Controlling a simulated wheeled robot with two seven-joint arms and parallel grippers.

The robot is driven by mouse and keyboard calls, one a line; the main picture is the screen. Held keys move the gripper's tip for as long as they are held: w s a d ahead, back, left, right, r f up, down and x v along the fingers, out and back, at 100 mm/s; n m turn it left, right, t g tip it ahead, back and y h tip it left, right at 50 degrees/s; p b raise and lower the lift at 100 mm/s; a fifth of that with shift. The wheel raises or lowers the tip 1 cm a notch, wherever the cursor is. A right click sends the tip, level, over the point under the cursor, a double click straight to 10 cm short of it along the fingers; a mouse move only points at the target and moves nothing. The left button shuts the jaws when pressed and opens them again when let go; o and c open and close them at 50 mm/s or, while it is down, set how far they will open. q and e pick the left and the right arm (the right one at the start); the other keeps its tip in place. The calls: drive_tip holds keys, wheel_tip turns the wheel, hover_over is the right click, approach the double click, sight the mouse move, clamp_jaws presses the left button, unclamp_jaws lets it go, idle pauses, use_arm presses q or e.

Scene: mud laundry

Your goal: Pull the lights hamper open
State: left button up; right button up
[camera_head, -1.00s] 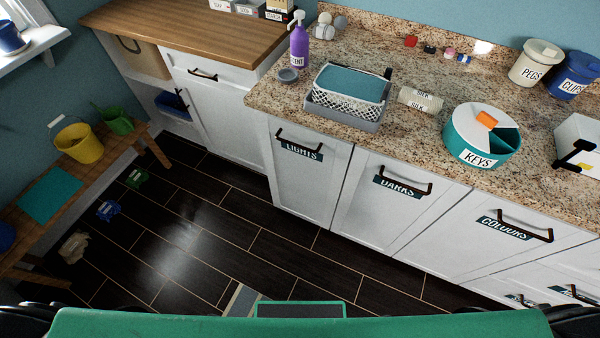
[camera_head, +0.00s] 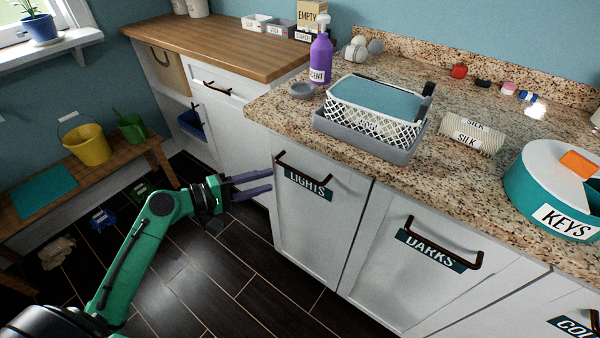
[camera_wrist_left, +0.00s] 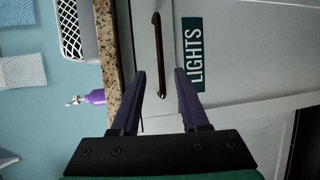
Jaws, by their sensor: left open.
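The lights hamper (camera_head: 312,228) is a white front panel below the granite counter, closed flush with its neighbour. It has a dark bar handle (camera_head: 304,167) near its top and a teal LIGHTS label (camera_head: 308,184) just under it. My left gripper (camera_head: 271,181) is open, its two purple fingers pointing at the left end of the handle, just short of it. In the left wrist view the handle (camera_wrist_left: 160,60) lies ahead, between the lines of the two open fingers (camera_wrist_left: 158,85), with the label (camera_wrist_left: 193,57) to its right. My right gripper is not in view.
The darks hamper (camera_head: 415,260) stands closed to the right. On the granite counter (camera_head: 275,113) are a white basket (camera_head: 375,115), a purple bottle (camera_head: 320,58) and a keys tin (camera_head: 530,195). A wooden bench (camera_head: 85,180) stands at left. The dark floor (camera_head: 255,270) before the hampers is clear.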

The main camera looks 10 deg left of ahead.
sight(298, 172)
use_arm(q)
drive_tip(key=x, duration=1)
drive_tip(key=shift+w+d+p, duration=0.1)
drive_tip(key=shift+w+p, duration=0.05)
drive_tip(key=shift+p, duration=0.25)
clamp_jaws()
drive_tip(key=shift+f, duration=0.1)
idle(0.4)
